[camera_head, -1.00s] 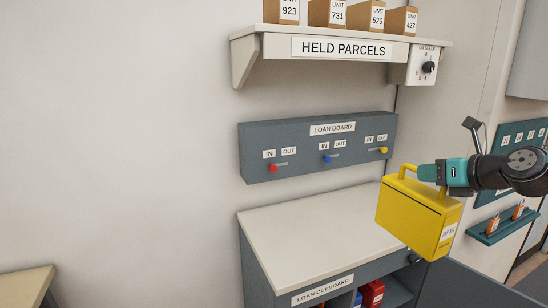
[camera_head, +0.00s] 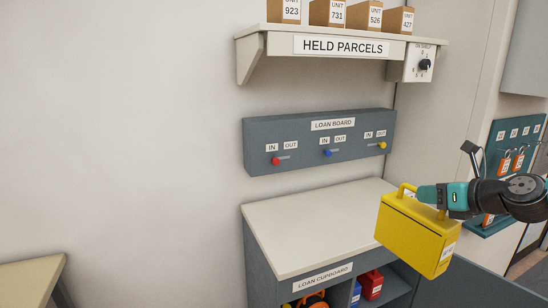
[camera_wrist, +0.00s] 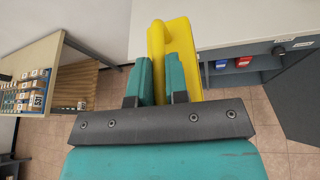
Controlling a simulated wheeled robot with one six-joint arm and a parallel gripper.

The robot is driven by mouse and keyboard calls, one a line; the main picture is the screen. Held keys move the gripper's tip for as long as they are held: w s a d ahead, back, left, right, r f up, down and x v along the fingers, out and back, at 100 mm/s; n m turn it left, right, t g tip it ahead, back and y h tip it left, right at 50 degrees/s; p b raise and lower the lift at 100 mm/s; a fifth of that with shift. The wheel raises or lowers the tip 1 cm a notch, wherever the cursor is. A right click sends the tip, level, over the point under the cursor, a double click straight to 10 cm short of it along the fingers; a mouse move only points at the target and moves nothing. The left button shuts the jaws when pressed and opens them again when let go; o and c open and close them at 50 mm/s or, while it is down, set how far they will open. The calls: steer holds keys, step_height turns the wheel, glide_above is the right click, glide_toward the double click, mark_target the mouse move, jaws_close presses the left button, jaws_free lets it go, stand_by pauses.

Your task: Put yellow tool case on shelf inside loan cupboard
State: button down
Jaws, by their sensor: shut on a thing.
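The yellow tool case (camera_head: 415,232) hangs by its handle from my gripper (camera_head: 412,190), to the right of and partly in front of the loan cupboard's top. My gripper is shut on the handle, which also shows between the teal fingers in the wrist view (camera_wrist: 168,62). The grey loan cupboard (camera_head: 262,262) has a white top and an open front. Its inside shows a red case (camera_head: 371,284), a blue case (camera_head: 356,293) and something orange (camera_head: 315,299). The lower part of the cupboard is out of frame.
The cupboard's open door (camera_head: 470,284) stands out at the lower right. The loan board (camera_head: 320,140) is on the wall above, with the held parcels shelf (camera_head: 345,46) higher up. A wooden-topped table (camera_head: 30,282) is at the lower left. The cupboard top is clear.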

mark_target(405, 258)
steer(key=s+f+b, duration=0.1)
steer(key=f, duration=0.4)
steer(key=s+a+f+n+g+y, duration=0.1)
steer(key=f, duration=0.4)
steer(key=s+f+n+y+b, duration=0.1)
steer(key=f, duration=0.4)
steer(key=shift+s+a+f+g+b, duration=0.15)
steer(key=shift+a+f+g+b, duration=0.1)
steer(key=shift+f+g+b, duration=0.1)
steer(key=s+a+f+n+g+y+b, duration=0.1)
steer(key=s+a+f, duration=0.1)
steer(key=f, duration=0.4)
steer(key=s+a+f+n+g+y+b, duration=0.1)
steer(key=s+a+f, duration=0.1)
steer(key=s+f, duration=0.2)
step_height(405, 258, down, 3)
steer(key=shift+s+f+n, duration=0.2)
steer(key=shift+s+n, duration=0.1)
steer(key=shift+s, duration=0.05)
steer(key=shift+a, duration=0.1)
